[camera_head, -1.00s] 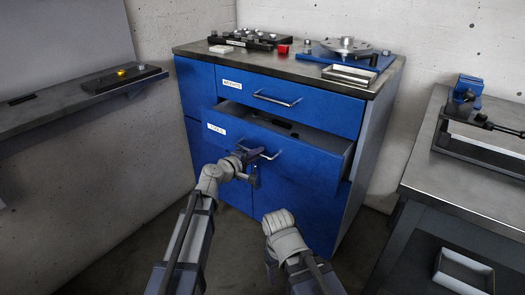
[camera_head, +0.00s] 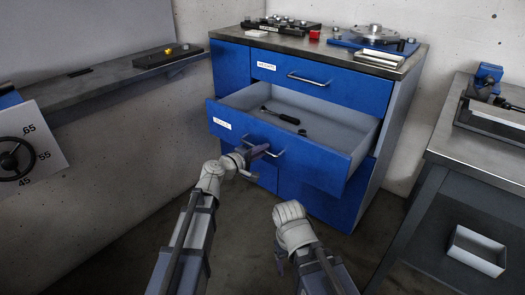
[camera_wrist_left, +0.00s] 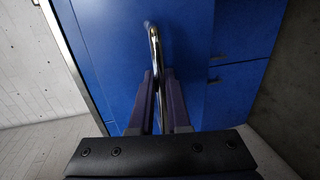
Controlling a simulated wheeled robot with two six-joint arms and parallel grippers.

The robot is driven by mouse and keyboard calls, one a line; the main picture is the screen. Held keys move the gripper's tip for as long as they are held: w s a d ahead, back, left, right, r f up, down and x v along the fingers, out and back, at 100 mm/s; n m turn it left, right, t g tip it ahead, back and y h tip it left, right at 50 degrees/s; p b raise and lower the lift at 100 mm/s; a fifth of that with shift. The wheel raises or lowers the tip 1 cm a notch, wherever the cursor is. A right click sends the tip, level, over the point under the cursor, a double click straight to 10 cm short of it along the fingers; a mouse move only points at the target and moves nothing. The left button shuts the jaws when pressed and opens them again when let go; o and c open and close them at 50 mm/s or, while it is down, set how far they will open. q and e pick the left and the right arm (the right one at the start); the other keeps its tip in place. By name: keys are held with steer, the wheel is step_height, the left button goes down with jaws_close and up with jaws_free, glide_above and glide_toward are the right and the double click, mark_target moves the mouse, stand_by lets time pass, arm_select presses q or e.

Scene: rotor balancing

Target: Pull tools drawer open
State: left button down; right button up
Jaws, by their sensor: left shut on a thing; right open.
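The tools drawer (camera_head: 318,155) is the lower blue drawer of the cabinet, with a small white label at its front left. It stands well open, and a dark-handled tool (camera_head: 285,117) lies inside. My left gripper (camera_head: 260,152) is at the drawer's front and shut on its metal handle (camera_head: 277,154). In the left wrist view the handle (camera_wrist_left: 155,50) runs between the two fingers (camera_wrist_left: 154,100). My right gripper (camera_head: 279,262) hangs low in front of the cabinet, apart from it; its fingers are mostly hidden behind its wrist.
The upper drawer (camera_head: 325,85) is closed. The cabinet top (camera_head: 335,46) holds a rotor fixture (camera_head: 378,37), a red block (camera_head: 314,35) and trays. A bench (camera_head: 470,150) stands at right, a shelf (camera_head: 105,82) at left. Floor is free before the cabinet.

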arm_select(q)
steer(key=c, duration=0.9)
jaws_free()
steer(key=p+v, duration=0.1)
steer(key=v, duration=0.6)
steer(key=shift+s+a+p, duration=0.25)
steer(key=shift+s+p, duration=0.05)
steer(key=shift+s, duration=0.05)
